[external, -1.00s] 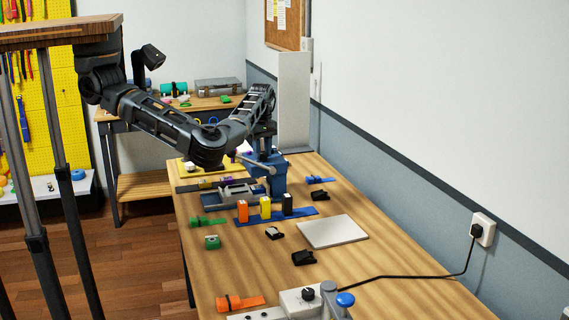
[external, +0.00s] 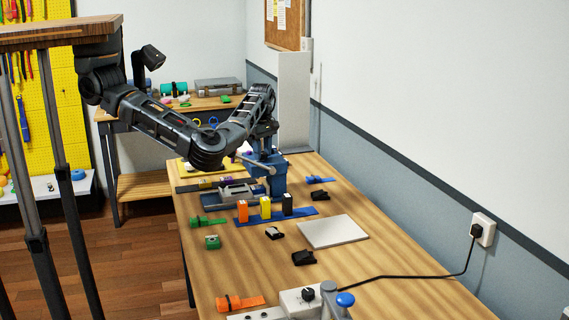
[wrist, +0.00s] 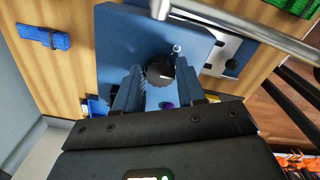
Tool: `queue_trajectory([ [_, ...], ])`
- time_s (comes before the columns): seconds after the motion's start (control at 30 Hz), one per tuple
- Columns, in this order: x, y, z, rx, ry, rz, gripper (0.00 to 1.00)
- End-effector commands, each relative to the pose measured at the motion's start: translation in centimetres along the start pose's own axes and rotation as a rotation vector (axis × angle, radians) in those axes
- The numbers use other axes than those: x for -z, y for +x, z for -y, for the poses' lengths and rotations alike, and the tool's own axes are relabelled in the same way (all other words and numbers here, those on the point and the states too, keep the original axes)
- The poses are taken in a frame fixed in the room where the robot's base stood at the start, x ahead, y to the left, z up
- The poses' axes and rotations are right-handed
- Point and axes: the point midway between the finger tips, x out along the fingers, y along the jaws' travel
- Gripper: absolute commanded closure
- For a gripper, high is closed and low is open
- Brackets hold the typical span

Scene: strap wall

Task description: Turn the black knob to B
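A ridged black knob (wrist: 160,70) sits on a blue body (wrist: 115,40) in the wrist view. The two fingers of my gripper (wrist: 159,75) stand on either side of the knob, apart, with a narrow gap seeming to remain on each side. I cannot tell whether they touch it. No letter B is readable. A small pale round mark (wrist: 177,48) lies just above the knob. In the external view my gripper is at the blue machine (external: 272,183) on the bench, its fingers and the knob hidden.
A metal bar (wrist: 240,25) crosses above the knob in the wrist view. The wooden bench (external: 390,275) holds several colored blocks, clips and a pale plate (external: 333,231). Another black knob (external: 308,294) is on a white box at the front, with a cord to the wall socket.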

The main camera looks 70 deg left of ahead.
Motion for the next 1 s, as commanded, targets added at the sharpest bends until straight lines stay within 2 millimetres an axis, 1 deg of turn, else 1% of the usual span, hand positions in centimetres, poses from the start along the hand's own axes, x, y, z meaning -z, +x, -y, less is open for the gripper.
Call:
queue_trajectory([
  [0.03,0.0,0.0,0.0,0.0,0.0,0.0,0.55],
  [0.2,0.0,0.0,0.0,0.0,0.0,0.0,0.39],
  [0.43,0.0,0.0,0.0,0.0,0.0,0.0,0.38],
  [0.53,0.0,-0.5,0.0,-0.001,0.0,0.0,0.38],
  [0.67,0.0,-2.1,-0.1,-0.002,-0.001,0.001,0.38],
  [0.9,0.0,-6.0,-0.1,-0.002,0.0,0.001,0.38],
  [1.0,0.0,-7.0,-0.1,-0.001,0.0,0.001,0.38],
])
